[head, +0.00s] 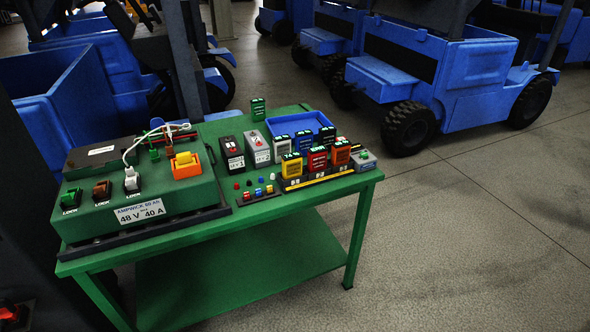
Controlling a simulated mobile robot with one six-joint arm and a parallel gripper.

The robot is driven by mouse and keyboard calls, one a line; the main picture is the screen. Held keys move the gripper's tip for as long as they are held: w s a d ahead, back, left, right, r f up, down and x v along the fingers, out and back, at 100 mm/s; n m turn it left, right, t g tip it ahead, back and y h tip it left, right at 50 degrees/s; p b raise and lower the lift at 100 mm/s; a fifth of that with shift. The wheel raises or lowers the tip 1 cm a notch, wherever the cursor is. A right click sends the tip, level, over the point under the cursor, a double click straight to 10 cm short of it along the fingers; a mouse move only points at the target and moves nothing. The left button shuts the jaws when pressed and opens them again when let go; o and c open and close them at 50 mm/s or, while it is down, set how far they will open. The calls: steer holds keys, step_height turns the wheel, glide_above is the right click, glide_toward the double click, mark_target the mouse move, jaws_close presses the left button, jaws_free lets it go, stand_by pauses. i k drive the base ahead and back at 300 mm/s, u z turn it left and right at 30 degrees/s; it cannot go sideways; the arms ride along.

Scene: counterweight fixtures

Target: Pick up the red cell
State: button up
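The red cell (317,160) is a small upright block with a pale-lettered dark top. It stands in the middle of the front row on a yellow-and-black rack (318,179) near the table's front right. A yellow cell (292,166) is on its left and an orange cell (340,154) on its right, both close beside it. Its front face is visible; its back is hidden. My gripper does not show in this view.
A green table (260,212) carries a large green charger unit (140,205) at left. Blue vehicles stand behind; floor at right is clear.

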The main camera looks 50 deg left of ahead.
mark_target(316, 156)
steer(key=z, duration=0.1)
steer(key=k, duration=0.9)
steer(key=u, duration=2.25)
steer(key=i, duration=0.65)
steer(key=z, duration=0.05)
